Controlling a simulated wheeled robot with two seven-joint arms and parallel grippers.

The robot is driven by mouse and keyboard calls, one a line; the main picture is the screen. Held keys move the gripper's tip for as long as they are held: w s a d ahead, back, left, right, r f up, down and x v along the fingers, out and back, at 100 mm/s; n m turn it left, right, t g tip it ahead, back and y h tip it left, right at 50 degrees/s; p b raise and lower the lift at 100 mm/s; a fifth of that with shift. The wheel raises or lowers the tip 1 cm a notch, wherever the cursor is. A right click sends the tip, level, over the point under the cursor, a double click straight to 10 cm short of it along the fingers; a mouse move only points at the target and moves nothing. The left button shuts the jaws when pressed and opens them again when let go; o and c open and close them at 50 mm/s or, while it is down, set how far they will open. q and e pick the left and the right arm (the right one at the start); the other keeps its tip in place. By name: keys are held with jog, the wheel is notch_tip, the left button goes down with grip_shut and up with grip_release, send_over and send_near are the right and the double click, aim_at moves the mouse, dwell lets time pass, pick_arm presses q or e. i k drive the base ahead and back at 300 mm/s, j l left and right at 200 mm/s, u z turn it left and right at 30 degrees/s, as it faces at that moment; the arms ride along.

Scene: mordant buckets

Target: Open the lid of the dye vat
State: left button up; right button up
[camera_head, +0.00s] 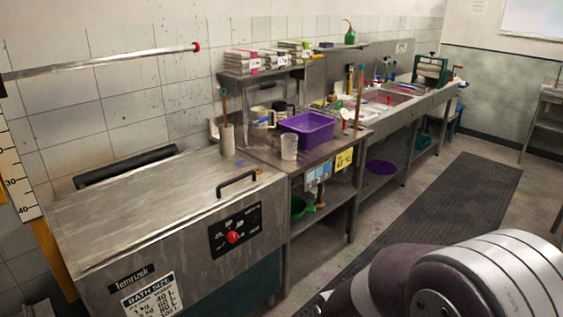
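The dye vat (180,290) is a large steel box at the front left. Its flat steel lid (150,203) lies shut on top. A black bar handle (238,183) stands on the lid near its right front edge. Part of my arm fills the lower right corner, away from the vat. Neither of my grippers shows in this view.
A steel bench (330,150) right of the vat holds a purple tub (307,128), a clear beaker (289,147) and jugs. A horizontal rod (100,62) with a red end sticks out above the vat's left. A dark floor mat (440,220) runs along clear floor.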

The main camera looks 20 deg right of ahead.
aim_at(114, 209)
jog(key=i+l+z, duration=0.25)
jog(key=i+z, duration=0.25)
jog(key=i, duration=0.2)
jog(key=i+z, duration=0.5)
jog(key=i, duration=0.15)
jog(key=i+l+u, duration=0.1)
jog(key=i+u, duration=0.35)
jog(key=i+l+u, duration=0.2)
jog(key=u, duration=0.3)
jog(key=i+l+u, duration=0.25)
jog(key=u, duration=0.2)
jog(key=i+l+u, duration=0.15)
jog(key=l+u, duration=0.3)
jog(key=i+l+u, duration=0.25)
jog(key=l+u, duration=0.45)
jog(key=i+l, duration=0.05)
jog(key=l, duration=0.05)
